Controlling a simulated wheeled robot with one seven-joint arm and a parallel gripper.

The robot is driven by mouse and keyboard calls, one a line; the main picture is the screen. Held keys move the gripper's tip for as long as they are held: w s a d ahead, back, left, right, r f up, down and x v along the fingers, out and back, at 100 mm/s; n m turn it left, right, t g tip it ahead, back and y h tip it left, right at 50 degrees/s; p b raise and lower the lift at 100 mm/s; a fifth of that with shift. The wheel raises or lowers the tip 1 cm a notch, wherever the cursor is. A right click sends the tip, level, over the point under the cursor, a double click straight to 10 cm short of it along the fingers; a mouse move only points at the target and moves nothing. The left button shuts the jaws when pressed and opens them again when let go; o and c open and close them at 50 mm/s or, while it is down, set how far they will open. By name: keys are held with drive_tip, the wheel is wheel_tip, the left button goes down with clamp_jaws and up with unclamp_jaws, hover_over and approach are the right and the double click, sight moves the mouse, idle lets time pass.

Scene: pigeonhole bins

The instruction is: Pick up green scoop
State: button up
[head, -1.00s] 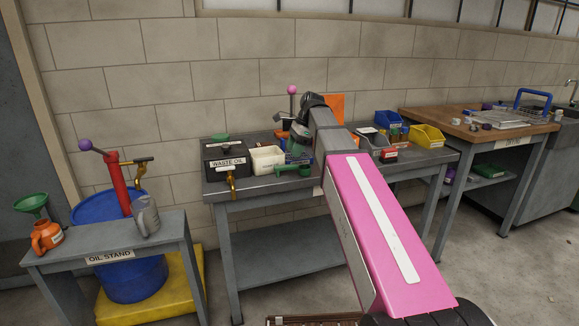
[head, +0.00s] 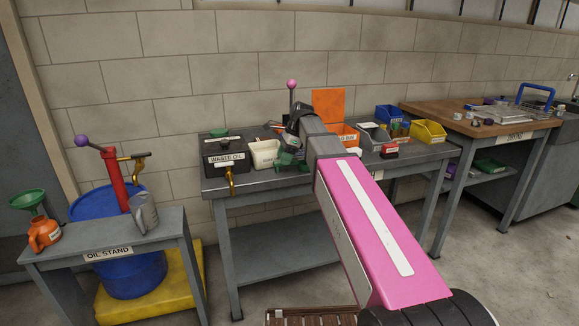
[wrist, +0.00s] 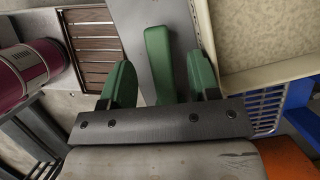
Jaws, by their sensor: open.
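The green scoop shows in the wrist view as a long green handle (wrist: 158,62) lying between my two green fingers. My gripper (wrist: 160,82) is open, with a gap on each side of the handle. The rest of the scoop is hidden behind the gripper's dark crossbar or out of frame. In the head view my gripper (head: 290,158) is low over the front of the grey workbench (head: 262,184), right of the cream bin. There the scoop cannot be told apart from the green fingers.
The cream bin (head: 264,154) stands close to the gripper, and its wall (wrist: 255,78) also shows in the wrist view. A black waste oil box (head: 222,155) is further left. Blue (head: 388,117) and yellow (head: 428,132) bins, a grey bin and an orange panel (head: 328,104) are right.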

drive_tip(key=shift+x, duration=1)
drive_tip(key=shift+a+f, duration=0.1)
drive_tip(key=shift+f, duration=0.15)
clamp_jaws()
